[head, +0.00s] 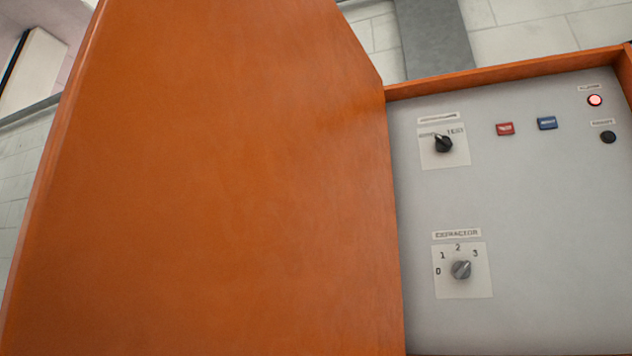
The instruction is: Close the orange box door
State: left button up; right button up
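The orange box door (215,190) is a large flat panel that fills the left and middle of the head view. It stands open, joined along its right edge to the left side of the orange box (510,75). The box's grey control panel (540,220) is uncovered to the right of the door. The bottom of the door and the lower part of the box run out of the frame. Neither of my grippers shows.
The grey panel carries a black knob (443,144), an extractor knob (461,270), a red button (505,129), a blue button (547,123), a lit red lamp (595,100) and a black button (608,137). A tiled wall (530,30) is behind.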

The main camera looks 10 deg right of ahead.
aim_at(212, 176)
jog(key=i+j+z, duration=0.1)
jog(key=j, duration=0.25)
jog(key=i+j, duration=0.15)
jog(key=j, duration=0.15)
jog(key=i+j+z, duration=0.15)
jog(key=j, duration=0.55)
jog(key=z, duration=1.3)
jog(key=i+j, duration=0.05)
